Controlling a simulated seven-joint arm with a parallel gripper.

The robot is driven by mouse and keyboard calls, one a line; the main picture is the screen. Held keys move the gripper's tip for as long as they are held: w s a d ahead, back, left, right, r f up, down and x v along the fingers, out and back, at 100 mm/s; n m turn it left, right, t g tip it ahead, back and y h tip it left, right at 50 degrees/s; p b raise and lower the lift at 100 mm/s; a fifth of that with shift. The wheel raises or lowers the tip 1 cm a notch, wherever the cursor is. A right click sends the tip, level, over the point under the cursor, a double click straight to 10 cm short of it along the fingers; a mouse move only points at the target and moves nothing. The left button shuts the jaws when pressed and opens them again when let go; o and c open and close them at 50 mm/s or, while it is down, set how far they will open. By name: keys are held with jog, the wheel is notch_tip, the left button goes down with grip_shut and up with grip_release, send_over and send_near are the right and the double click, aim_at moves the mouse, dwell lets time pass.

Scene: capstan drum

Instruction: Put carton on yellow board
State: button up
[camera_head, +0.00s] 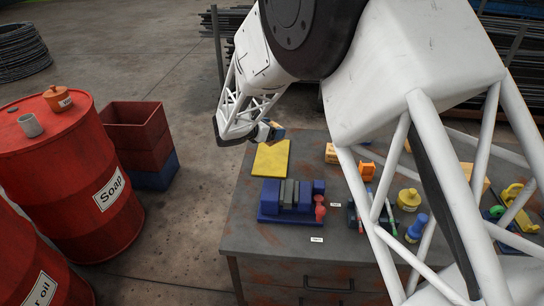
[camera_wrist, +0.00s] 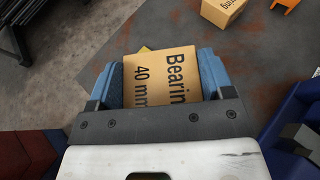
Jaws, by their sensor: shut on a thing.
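My gripper (camera_wrist: 162,76) has its blue fingers on both sides of a tan carton (camera_wrist: 163,82) marked "Bearing 40 mm". It is shut on the carton. The yellow board (camera_head: 270,158) lies flat near the table's far left edge in the head view. A small yellow piece of it shows beyond the carton in the wrist view (camera_wrist: 144,49); the rest is hidden. In the head view my gripper (camera_head: 267,132) is by the board's far edge, seemingly above it. The carton is hardly visible there, and I cannot tell its height over the board.
Another carton (camera_head: 332,153) and an orange part (camera_head: 367,171) are to the right. Red drums (camera_head: 75,165) and stacked crates (camera_head: 138,135) stand on the floor left of the table.

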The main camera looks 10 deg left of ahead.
jog(key=shift+f, duration=0.1)
send_over(272, 160)
jog(key=shift+f, duration=3)
jog(key=shift+f, duration=1.9)
jog(key=shift+f, duration=0.15)
jog(key=o, duration=1.1)
jog(key=shift+v, duration=6.05)
